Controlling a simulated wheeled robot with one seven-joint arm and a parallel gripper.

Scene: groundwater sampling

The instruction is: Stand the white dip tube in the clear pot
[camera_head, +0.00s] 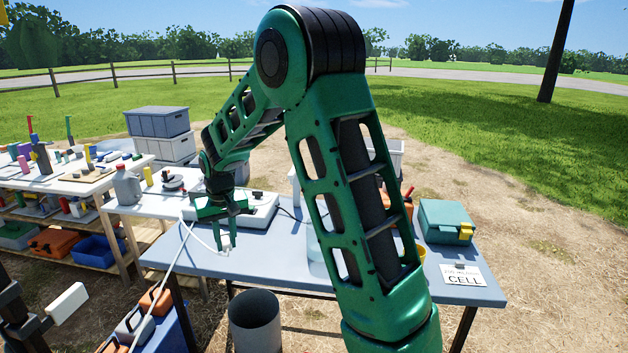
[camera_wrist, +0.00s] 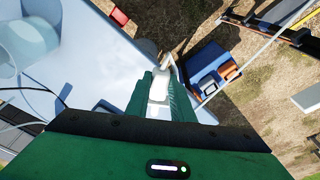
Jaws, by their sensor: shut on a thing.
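My gripper (camera_head: 227,243) is above the front left part of the blue-grey table (camera_head: 270,262), pointing down. It is shut on the white dip tube (camera_head: 220,238). In the wrist view the tube's white end (camera_wrist: 159,86) shows between the green fingers (camera_wrist: 158,98). A thin white hose runs from it to the left and down past the table edge. The clear pot (camera_head: 316,246) stands on the table to the right, largely hidden behind my arm. In the wrist view a large pale see-through vessel, seemingly this pot (camera_wrist: 30,45), is at upper left, apart from the gripper.
A white instrument box (camera_head: 255,212) lies behind the gripper. A teal case (camera_head: 446,221) and a CELL sign (camera_head: 462,276) are at the table's right. A grey bin (camera_head: 255,320) stands below the front edge. Table surface between gripper and pot looks clear.

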